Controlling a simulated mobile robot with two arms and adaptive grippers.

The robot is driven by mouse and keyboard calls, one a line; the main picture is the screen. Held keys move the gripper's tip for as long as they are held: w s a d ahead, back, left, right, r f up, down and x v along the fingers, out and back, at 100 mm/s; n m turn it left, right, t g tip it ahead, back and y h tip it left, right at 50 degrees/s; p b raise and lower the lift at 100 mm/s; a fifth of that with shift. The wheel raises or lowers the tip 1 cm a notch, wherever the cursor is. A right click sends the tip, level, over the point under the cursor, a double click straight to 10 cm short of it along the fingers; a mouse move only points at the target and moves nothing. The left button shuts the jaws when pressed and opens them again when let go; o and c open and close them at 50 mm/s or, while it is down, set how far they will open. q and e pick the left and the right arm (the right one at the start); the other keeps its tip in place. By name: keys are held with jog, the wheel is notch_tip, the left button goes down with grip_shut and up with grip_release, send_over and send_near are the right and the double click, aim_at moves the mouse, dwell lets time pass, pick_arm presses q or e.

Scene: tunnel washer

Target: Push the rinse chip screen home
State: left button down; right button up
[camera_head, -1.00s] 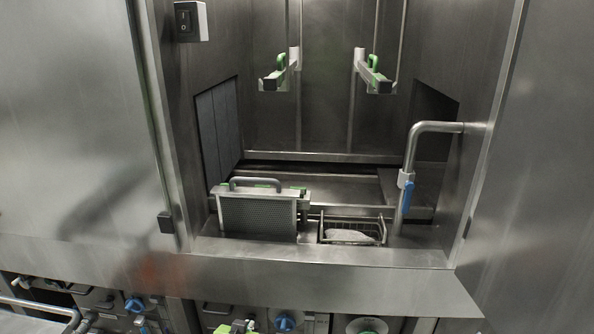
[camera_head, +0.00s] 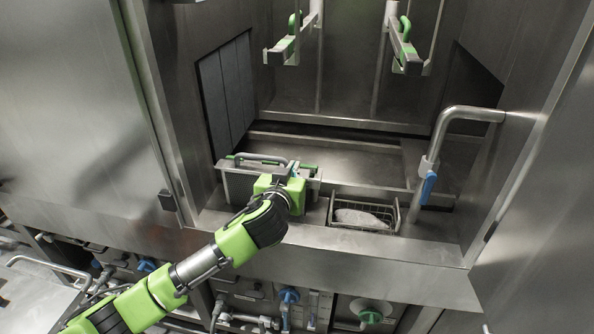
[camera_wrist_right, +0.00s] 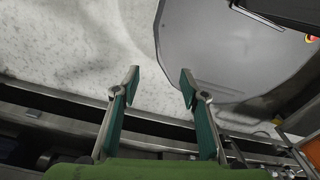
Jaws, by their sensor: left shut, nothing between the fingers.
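The rinse chip screen (camera_head: 236,187) is an upright metal panel with a grey bar handle on top. It stands at the left of the front ledge inside the washer opening in the head view. My left gripper (camera_head: 293,170) is shut and empty, at the screen's right end by its top edge. My left wrist and arm hide the right part of the panel. I cannot tell whether the fingers touch the screen. My right gripper (camera_wrist_right: 159,82) is open and empty in the right wrist view, above a pale floor and away from the screen.
A wire basket (camera_head: 364,214) with a pale object inside sits right of the screen. A bent pipe with a blue handle (camera_head: 428,187) stands at the right. Two green-handled bars (camera_head: 405,50) hang above. Valves and pipes line the space below the ledge.

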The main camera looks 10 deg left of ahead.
pick_arm(q)
jog(key=p, duration=0.1)
send_over(297, 221)
notch_tip(297, 221, down, 5)
jog(key=shift+w+f+p, duration=0.1)
jog(key=shift+p, duration=0.65)
pick_arm(e)
jog(key=r, duration=0.1)
jog(key=w+r, duration=0.2)
jog(key=shift+d, duration=0.3)
jog(key=shift+f, duration=0.1)
pick_arm(q)
notch_tip(297, 221, down, 14)
jog(key=b, duration=1.5)
jog(key=shift+f, duration=0.2)
jog(key=shift+f+b, duration=0.5)
jog(key=shift+f, duration=0.05)
pick_arm(e)
notch_tip(297, 221, down, 16)
jog(key=shift+w+a, duration=0.2)
jog(key=shift+a, duration=0.05)
